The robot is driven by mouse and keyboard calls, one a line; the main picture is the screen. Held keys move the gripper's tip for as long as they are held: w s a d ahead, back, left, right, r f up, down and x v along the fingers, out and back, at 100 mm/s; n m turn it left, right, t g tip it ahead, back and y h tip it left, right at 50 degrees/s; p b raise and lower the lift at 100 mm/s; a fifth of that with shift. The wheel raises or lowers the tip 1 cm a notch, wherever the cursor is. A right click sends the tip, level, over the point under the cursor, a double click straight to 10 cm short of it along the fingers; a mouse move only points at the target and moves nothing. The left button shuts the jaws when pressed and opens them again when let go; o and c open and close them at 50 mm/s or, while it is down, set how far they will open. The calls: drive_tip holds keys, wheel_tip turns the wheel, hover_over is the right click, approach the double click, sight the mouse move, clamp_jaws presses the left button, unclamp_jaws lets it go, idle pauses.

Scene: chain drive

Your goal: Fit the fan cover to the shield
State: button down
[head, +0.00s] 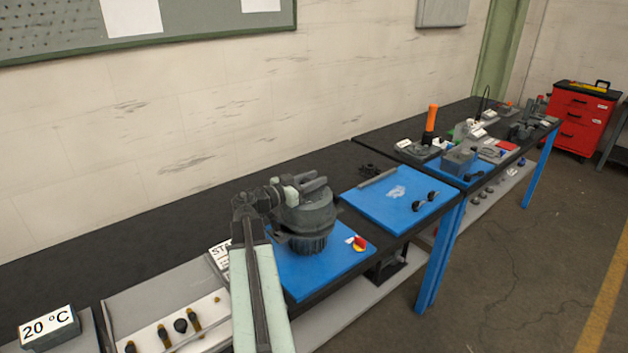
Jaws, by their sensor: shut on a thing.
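A dark grey motor (308,242) with a ribbed lower body stands upright on the blue mat. A rounded grey piece, seemingly the fan cover (305,213), is at the top of it. My gripper (290,194) is at the upper left of this piece and is shut on it; the fingertips are small and partly hidden. The cover looks roughly level. I cannot tell whether it touches the motor below or is a little above it. I cannot make out the shield as a separate part.
The blue mat (345,258) also holds a small red and yellow object (356,243). A second blue mat (385,210) to the right has small dark parts. A tray (165,315) with several fittings and a "20 °C" block (48,328) are at the left. The wall is behind.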

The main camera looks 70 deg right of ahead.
drive_tip(key=shift+f, duration=0.25)
drive_tip(key=shift+r, duration=0.2)
drive_tip(key=shift+r+p, duration=2.05)
drive_tip(key=shift+p, duration=0.05)
drive_tip(key=shift+f+b, duration=2.2)
drive_tip(key=c, duration=0.9)
unclamp_jaws()
drive_tip(key=shift+a, duration=0.1)
drive_tip(key=v, duration=0.7)
drive_tip(key=shift+w+a, duration=0.2)
drive_tip(key=shift+a, duration=0.05)
